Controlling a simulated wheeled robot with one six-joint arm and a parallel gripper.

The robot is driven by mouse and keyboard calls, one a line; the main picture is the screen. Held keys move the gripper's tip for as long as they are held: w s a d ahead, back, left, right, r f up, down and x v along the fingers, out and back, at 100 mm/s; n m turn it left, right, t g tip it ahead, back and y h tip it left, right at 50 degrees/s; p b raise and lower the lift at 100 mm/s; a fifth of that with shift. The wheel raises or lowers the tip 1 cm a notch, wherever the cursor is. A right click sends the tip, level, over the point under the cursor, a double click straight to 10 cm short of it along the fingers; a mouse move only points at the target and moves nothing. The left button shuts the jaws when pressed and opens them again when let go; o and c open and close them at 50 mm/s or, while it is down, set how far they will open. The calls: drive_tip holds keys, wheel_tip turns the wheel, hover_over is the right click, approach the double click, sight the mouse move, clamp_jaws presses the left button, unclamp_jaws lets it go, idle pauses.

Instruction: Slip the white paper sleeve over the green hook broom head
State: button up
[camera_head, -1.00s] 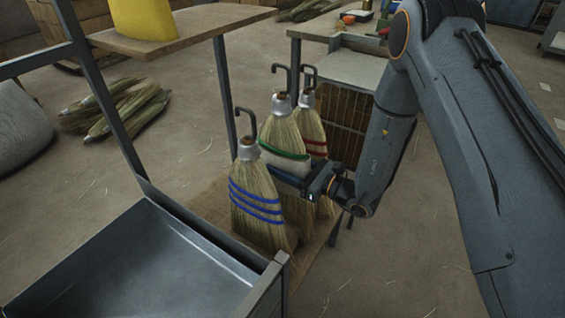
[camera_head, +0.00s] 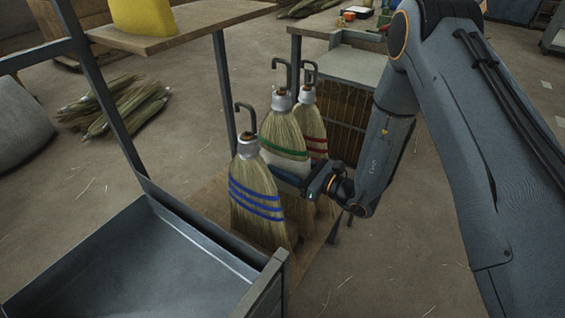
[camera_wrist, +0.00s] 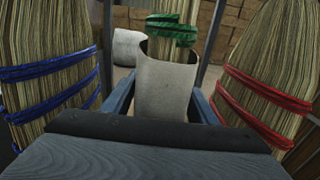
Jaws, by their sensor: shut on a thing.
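The white paper sleeve (camera_wrist: 166,92) is between the two blue-grey fingers of my gripper (camera_wrist: 163,84), which are shut on it. The green hook broom (camera_head: 286,132) stands upright behind the blue-banded broom. Its green bands (camera_wrist: 171,30) show just above the sleeve's curved rim in the wrist view, and its bristles run down into the sleeve opening. In the head view a pale strip of the sleeve (camera_head: 287,159) shows just under the green band. My gripper (camera_head: 289,178) reaches in from the right at that height. The lower bristle ends inside the sleeve are hidden.
The blue-banded broom (camera_head: 254,195) stands close on the left and the red-banded broom (camera_head: 313,130) close on the right. A metal bin (camera_head: 135,265) is at front left. A shelf with a yellow block (camera_head: 143,17) and a slatted cabinet (camera_head: 342,112) stand nearby.

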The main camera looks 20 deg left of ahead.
drive_tip(key=shift+f, duration=0.3)
drive_tip(key=o, duration=1.1)
